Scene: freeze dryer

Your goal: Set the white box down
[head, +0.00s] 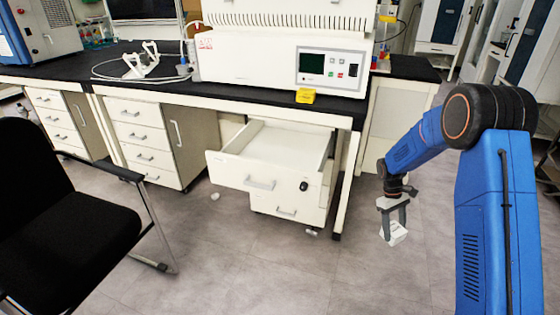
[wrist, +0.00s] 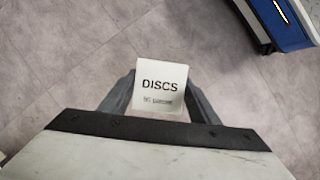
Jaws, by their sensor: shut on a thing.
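The white box (head: 394,234) is small and hangs above the floor in my gripper (head: 393,222), to the right of the bench in the head view. In the wrist view the box (wrist: 161,86) has the word "DISCS" on its face. The two grey fingers of my gripper (wrist: 160,98) are shut on its left and right sides. Bare floor shows around the box in the wrist view.
The black-topped bench (head: 110,83) has an open, empty-looking white drawer (head: 262,182). A white machine (head: 285,62) and a yellow block (head: 305,96) stand on the bench. A black chair (head: 62,215) is at left. The middle floor (head: 280,270) is clear.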

